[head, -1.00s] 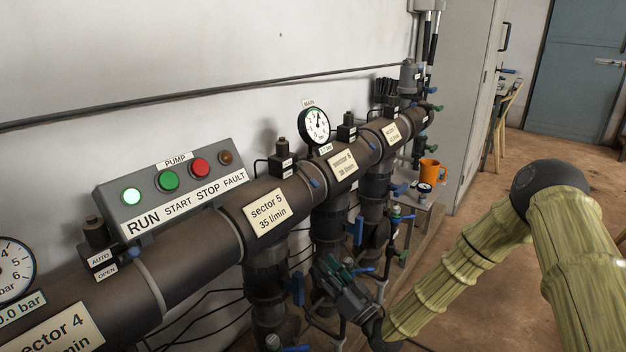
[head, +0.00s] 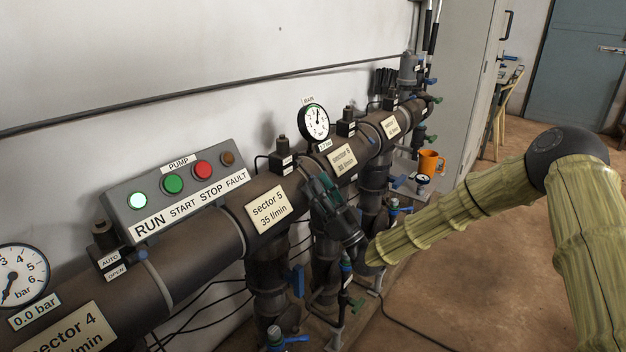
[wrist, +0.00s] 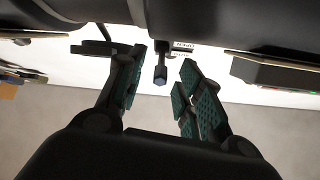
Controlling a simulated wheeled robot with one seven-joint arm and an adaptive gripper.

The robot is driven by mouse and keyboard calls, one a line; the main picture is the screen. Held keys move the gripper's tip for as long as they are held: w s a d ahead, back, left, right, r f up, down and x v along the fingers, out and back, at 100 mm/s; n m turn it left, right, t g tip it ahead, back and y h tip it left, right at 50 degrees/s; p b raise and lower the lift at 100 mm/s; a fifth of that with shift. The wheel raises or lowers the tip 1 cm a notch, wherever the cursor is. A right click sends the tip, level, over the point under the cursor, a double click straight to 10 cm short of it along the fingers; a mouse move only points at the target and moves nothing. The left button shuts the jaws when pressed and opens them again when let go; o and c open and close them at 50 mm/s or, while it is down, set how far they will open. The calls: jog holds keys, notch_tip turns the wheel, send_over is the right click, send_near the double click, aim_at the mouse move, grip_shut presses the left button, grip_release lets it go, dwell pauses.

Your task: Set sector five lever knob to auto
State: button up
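The sector 5 valve (head: 283,158) is a dark block with a round top and small labels, on the big pipe beside the "sector 5 35 l/min" plate (head: 268,207). Its lever knob (wrist: 160,77), a dark stem with a blue-grey tip, shows between my finger pads in the wrist view. An upside-down "OPEN" label (wrist: 184,44) shows just beyond it, partly hidden by a finger. My gripper (head: 318,184) is open, its teal-padded fingers on either side of the knob, with gaps left around it. In the head view the fingers mostly cover the lever.
The pump panel (head: 173,190) has its RUN lamp lit. A main gauge (head: 314,122) stands behind the pipe. The sector 4 valve (head: 106,245) is at lower left. Floor at right is open.

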aim_at(308, 174)
jog(key=shift+x, duration=1.25)
grip_shut()
